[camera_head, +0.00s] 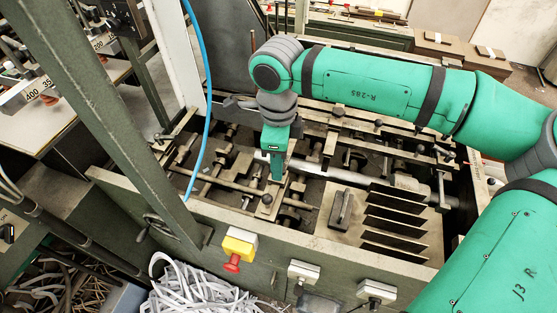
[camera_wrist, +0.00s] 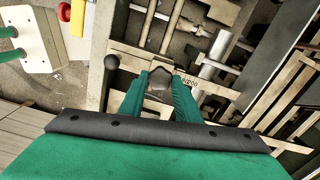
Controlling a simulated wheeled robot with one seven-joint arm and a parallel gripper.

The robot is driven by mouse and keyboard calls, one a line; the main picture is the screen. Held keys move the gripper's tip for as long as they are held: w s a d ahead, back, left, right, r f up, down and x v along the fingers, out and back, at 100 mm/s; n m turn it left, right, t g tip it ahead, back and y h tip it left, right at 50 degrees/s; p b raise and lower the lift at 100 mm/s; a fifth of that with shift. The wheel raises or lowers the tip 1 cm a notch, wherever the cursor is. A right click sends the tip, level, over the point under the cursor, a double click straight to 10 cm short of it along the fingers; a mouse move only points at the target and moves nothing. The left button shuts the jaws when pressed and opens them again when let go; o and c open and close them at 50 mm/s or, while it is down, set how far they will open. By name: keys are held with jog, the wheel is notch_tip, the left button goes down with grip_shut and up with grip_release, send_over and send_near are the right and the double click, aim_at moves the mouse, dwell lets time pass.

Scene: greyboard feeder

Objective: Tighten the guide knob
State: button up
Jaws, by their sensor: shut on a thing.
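The guide knob (camera_wrist: 159,80) is a dark, rounded knob in the wrist view, standing on a pale metal bar of the feeder. My gripper (camera_wrist: 160,92) has its two green fingers on either side of the knob and is shut on it. In the head view my gripper (camera_head: 276,177) points down into the feeder's open frame. There the fingers hide the held knob. A dark ball-ended handle (camera_wrist: 111,62) stands just left of the fingers in the wrist view, apart from them.
Rods, bars and clamps fill the feeder (camera_head: 330,262) around my gripper. Upright dark plates (camera_head: 395,222) stand to the right. A green post (camera_head: 110,125) slants across the left, with a blue hose (camera_head: 206,90) nearby. A red stop button (camera_head: 233,263) sits on the front.

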jog(key=m, duration=1)
jog(key=shift+m, duration=0.4)
dwell(0.4)
jog(key=o, duration=1.1)
notch_tip(320, 180, up, 11)
jog(key=shift+w+f, duration=0.1)
jog(key=shift+w, duration=0.05)
